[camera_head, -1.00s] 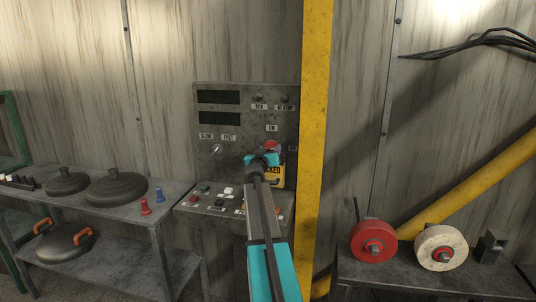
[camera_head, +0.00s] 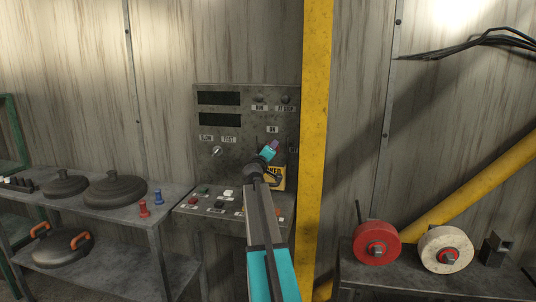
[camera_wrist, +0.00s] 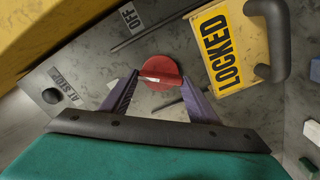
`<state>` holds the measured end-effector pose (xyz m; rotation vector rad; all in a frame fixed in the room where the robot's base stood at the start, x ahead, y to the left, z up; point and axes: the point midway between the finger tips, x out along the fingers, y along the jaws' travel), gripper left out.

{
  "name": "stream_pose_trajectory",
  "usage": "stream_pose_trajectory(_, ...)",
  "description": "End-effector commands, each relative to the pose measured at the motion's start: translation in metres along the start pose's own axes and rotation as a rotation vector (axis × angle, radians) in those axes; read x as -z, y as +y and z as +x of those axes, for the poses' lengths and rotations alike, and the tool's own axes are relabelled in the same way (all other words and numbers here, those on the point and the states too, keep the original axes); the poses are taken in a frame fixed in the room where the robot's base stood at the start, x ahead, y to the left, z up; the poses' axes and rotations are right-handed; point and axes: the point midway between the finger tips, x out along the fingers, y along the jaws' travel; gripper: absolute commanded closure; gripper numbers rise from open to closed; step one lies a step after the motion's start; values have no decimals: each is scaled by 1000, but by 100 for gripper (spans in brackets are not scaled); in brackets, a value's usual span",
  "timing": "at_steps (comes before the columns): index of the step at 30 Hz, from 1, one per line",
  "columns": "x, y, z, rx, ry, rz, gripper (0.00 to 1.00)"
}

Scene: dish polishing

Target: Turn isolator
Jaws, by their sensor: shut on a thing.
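The isolator is a round red knob (camera_wrist: 160,68) on the grey control panel (camera_head: 205,160), with a pale mark across its face. In the wrist view the purple fingers of my gripper (camera_wrist: 159,82) are shut on it from both sides. In the head view my gripper (camera_head: 269,149) is tilted at the panel's right side and hides the knob. A yellow LOCKED tag (camera_wrist: 225,48) hangs beside the knob, next to a dark curved handle or shackle (camera_wrist: 271,38). An OFF label (camera_wrist: 130,17) is near the knob.
A yellow post (camera_head: 316,120) stands close to the panel's right. A shelf with dark lids (camera_head: 117,188) is at the left. A bench with a red wheel (camera_head: 362,243) and a white wheel (camera_head: 436,256) is at the right. Several buttons sit below my gripper.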

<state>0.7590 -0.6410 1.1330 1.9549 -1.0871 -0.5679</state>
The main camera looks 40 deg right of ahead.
Motion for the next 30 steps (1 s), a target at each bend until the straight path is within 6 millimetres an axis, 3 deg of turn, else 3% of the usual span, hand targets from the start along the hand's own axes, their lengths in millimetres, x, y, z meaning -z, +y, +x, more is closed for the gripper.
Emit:
stream_pose_trajectory(15, -1, 4, 2, -6, -4, -456, 68)
stream_pose_trajectory(30, -2, 2, 2, -6, -4, -628, 68)
